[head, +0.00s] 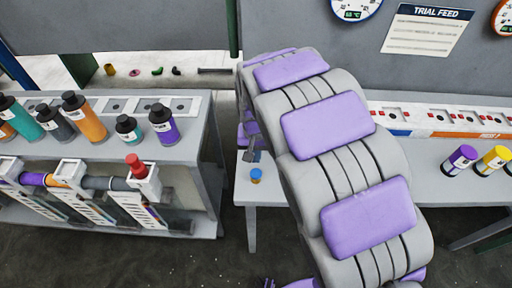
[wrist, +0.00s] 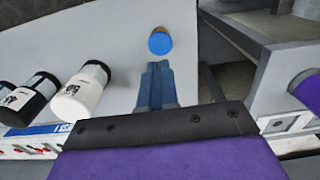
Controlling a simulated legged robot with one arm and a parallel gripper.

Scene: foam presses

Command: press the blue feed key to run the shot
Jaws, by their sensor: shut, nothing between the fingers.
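The blue feed key (head: 256,175) is a small round blue cap standing on the grey table, near its left edge, in the head view. In the wrist view the key (wrist: 160,41) is a plain blue disc just beyond my fingertips. My gripper (wrist: 156,66) is shut and empty, its two fingers side by side and aimed at the key. In the head view my gripper (head: 252,156) shows small at the left side of my arm, just behind the key. A small gap shows between fingertips and key in the picture. My arm hides much of the table.
White and black bottles (wrist: 82,92) stand left of my fingers in the wrist view. A purple bottle (head: 460,159) and a yellow bottle (head: 492,160) stand at the right. A rack (head: 213,150) with bottles and presses stands left, across a floor gap. A TRIAL FEED sign (head: 428,30) hangs behind.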

